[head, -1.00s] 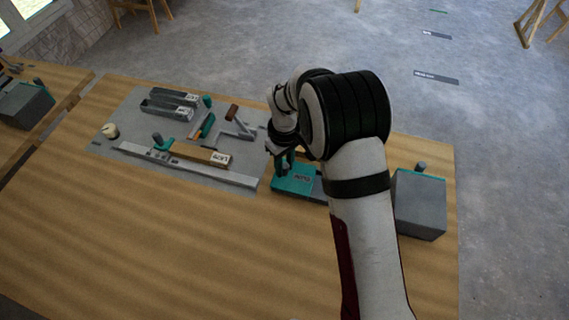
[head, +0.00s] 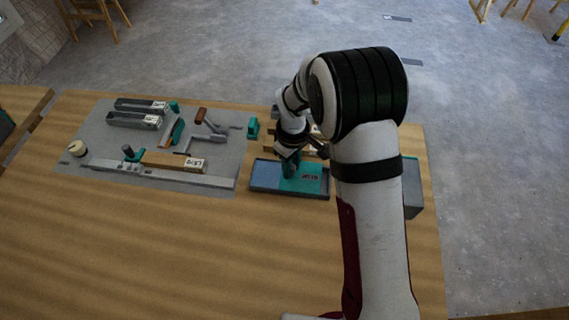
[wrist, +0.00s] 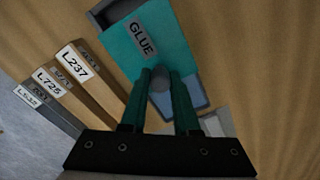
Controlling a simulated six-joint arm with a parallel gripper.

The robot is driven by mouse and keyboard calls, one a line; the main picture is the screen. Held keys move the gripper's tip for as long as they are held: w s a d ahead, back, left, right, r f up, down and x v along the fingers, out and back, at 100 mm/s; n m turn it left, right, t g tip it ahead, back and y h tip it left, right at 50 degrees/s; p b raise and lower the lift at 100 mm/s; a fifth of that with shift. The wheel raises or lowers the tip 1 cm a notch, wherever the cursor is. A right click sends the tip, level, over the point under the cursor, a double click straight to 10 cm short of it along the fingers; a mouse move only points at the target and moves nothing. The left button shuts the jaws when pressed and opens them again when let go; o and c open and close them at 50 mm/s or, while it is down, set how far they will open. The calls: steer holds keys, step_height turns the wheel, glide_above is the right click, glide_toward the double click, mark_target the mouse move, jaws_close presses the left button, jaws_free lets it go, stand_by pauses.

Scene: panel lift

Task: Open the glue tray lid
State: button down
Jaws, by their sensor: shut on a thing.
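The glue tray (head: 264,191) is a shallow grey tray on the wooden table, right of the grey mat. Its teal lid (head: 313,184), labelled GLUE, covers the right part. A light blue surface (head: 265,174) shows uncovered at the left. In the wrist view the lid (wrist: 150,50) fills the top middle, with blue (wrist: 197,88) past its edge and a dark tray corner (wrist: 108,12) at the top. My gripper (wrist: 161,82) is shut on the lid's round grey knob (wrist: 160,98). In the head view my gripper (head: 291,168) stands over the lid's left part.
Wooden bars with labels such as L237 (wrist: 74,58) lie close beside the tray. The grey mat (head: 100,140) at the left carries channels, tools and a long metal rail. A grey box (head: 412,190) stands right, partly behind my arm. The front table is clear.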

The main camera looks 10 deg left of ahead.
steer(key=c, duration=0.7)
jaws_free()
steer(key=shift+o, duration=0.2)
steer(key=shift+r, duration=0.1)
step_height(320, 180, up, 16)
steer(key=shift+f, duration=0.2)
